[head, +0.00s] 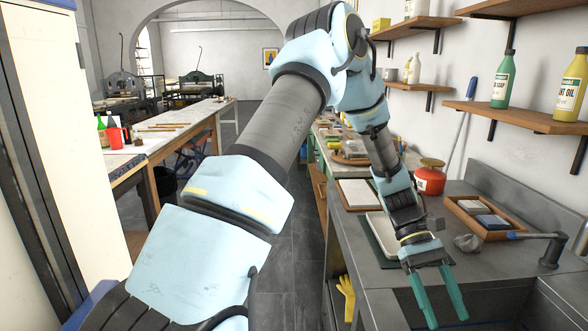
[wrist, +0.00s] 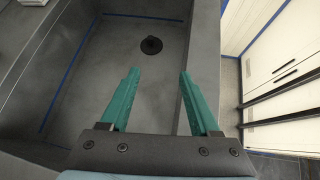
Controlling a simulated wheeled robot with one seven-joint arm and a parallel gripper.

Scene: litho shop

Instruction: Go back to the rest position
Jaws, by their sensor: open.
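My gripper (head: 441,296) is open, with nothing between its two green fingers. In the head view my arm reaches forward and down to the right, and the fingers point down near the grey counter (head: 341,239). In the wrist view my gripper (wrist: 157,100) hangs above a grey sink basin (wrist: 86,90) with a dark round drain (wrist: 151,45).
A wooden tray (head: 453,205), a grey faucet (head: 552,250), a red can (head: 429,181) and a white tray (head: 374,222) are near the gripper. Shelves with bottles (head: 505,80) line the right wall. Tables stand left; dark floor (head: 290,270) lies between.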

